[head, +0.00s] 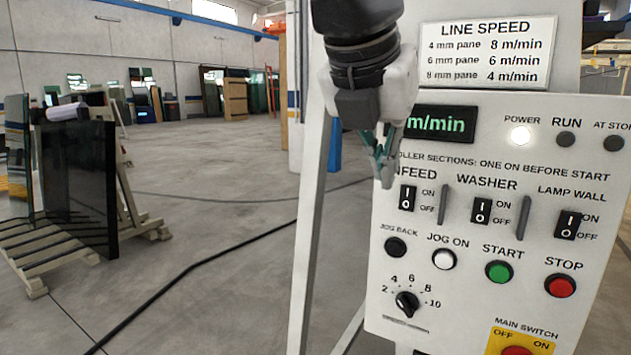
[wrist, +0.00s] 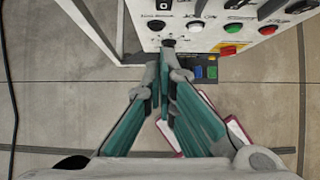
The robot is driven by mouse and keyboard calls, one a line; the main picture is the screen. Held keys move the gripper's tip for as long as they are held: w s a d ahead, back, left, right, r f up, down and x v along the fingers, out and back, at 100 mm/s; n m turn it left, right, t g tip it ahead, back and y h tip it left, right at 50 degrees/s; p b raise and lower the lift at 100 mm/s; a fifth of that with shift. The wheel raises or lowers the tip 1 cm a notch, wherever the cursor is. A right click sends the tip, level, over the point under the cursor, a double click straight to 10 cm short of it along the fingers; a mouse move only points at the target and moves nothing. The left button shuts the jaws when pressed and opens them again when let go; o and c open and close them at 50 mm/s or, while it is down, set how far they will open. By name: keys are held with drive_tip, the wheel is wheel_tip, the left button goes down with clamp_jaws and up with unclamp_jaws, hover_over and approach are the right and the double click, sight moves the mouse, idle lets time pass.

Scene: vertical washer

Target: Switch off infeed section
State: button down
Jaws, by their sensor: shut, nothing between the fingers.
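The infeed switch (head: 408,198) is a black rocker with white I and O marks, at the left of the white control panel (head: 470,235). ON is printed beside its top and OFF beside its bottom; which side is pressed in is too small to tell. My gripper (head: 385,178) is shut and empty, its fingertips just above and left of the infeed switch in the head view. Any gap to the panel is hard to judge. In the wrist view the closed fingers (wrist: 168,76) point toward the panel, whose buttons show along the top.
The washer switch (head: 482,210) and lamp wall switch (head: 567,225) sit to the right, with raised grey bars between switches. Below are the jog back button (head: 395,247), jog on button (head: 443,259), start (head: 498,271), stop (head: 560,286) and a speed knob (head: 407,303).

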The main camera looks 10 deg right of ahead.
sight(407, 198)
drive_tip(key=x, duration=0.4)
drive_tip(key=w+r+x, duration=0.1)
drive_tip(key=x, duration=0.3)
drive_tip(key=w+d+x, duration=0.1)
drive_tip(key=x, duration=0.3)
drive_tip(key=shift+d+r, duration=0.15)
drive_tip(key=shift+r, duration=0.1)
drive_tip(key=shift+f, duration=0.1)
